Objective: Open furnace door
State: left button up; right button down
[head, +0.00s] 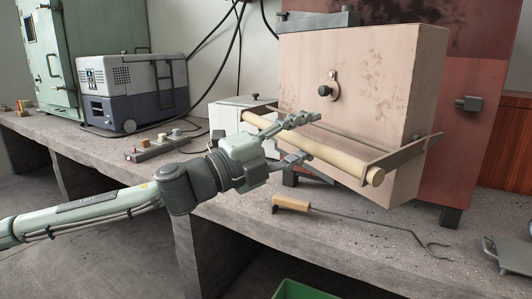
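The furnace (483,130) is a dark red box at the back right of the bench. Its thick, pinkish, stained door (385,85) faces me, with a small round knob or peephole on it. I cannot tell whether a gap lies behind the door. A pale round bar handle (345,162) runs across the lower door between metal brackets. My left gripper (312,138) is open at the handle's left half, one finger above the bar and one lower, in front of it. Contact cannot be told. My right gripper is not in view.
A hooked rod with a wooden grip (292,205) lies on the bench below the door. A metal pan (510,255) sits at the right edge. A grey portable unit (130,90) and a power strip (158,148) stand left. A green bin (300,290) is below.

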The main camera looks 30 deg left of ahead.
pick_arm(q)
jog(key=shift+d+v, duration=0.2)
jog(key=shift+v, duration=4.95)
jog(key=shift+r, duration=0.15)
jog(key=r+p+v, duration=0.1)
jog(key=p+v, duration=0.4)
jog(key=v, duration=0.3)
jog(key=shift+s+d, duration=0.2)
jog(key=shift+s, duration=0.5)
jog(key=shift+r, duration=0.1)
